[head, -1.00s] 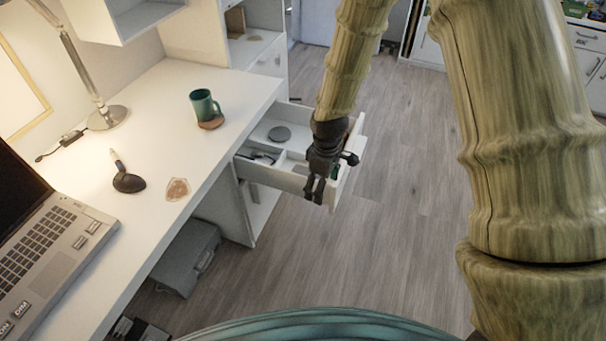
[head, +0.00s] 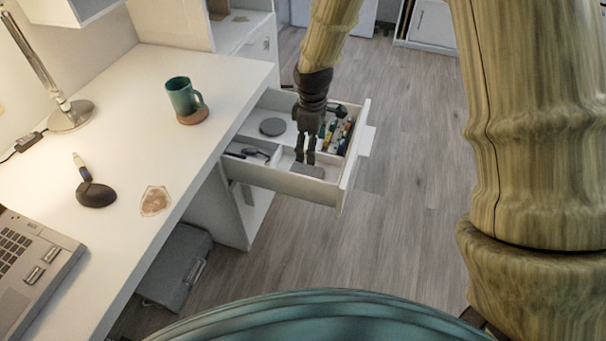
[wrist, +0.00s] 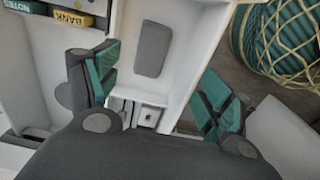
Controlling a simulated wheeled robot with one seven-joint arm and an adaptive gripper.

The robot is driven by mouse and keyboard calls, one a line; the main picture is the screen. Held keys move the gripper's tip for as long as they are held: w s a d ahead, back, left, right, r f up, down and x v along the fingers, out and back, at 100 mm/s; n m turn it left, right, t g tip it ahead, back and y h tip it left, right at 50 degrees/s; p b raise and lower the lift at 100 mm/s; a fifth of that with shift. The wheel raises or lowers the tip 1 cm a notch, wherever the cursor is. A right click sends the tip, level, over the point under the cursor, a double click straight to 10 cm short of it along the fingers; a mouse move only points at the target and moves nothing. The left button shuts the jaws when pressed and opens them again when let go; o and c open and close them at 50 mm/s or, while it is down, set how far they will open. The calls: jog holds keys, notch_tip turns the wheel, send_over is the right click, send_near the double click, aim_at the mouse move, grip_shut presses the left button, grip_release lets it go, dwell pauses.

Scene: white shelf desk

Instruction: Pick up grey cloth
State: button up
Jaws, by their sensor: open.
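A flat grey rounded rectangle, which looks like the grey cloth (head: 307,170), lies in the front compartment of the open white drawer (head: 285,186). In the wrist view the grey cloth (wrist: 153,50) lies whole on the white compartment floor, beyond and between my fingers. My gripper (head: 305,158) points down over this compartment, close above the cloth in the head view. The wrist view shows my gripper (wrist: 162,88) with its teal-padded fingers spread wide and nothing between them. I cannot tell the exact height above the cloth.
The drawer also holds a grey round object (head: 272,127), dark glasses-like items (head: 255,153) and several coloured items (head: 338,130) at the right. Thin white dividers and walls surround the cloth. The desk (head: 140,85) is left, with a green mug (head: 182,97).

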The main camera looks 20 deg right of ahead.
notch_tip(320, 180, down, 3)
jog(key=b, duration=0.2)
send_over(307, 170)
jog(key=f, duration=0.4)
jog(key=shift+s, duration=0.4)
jog(key=shift+w+f+b, duration=0.25)
jog(key=shift+f, duration=1.3)
jog(key=shift+w+f+b, duration=0.2)
jog(key=shift+f+b, duration=0.05)
jog(key=shift+f, duration=1.3)
jog(key=shift+c, duration=0.2)
jog(key=c, duration=1.1)
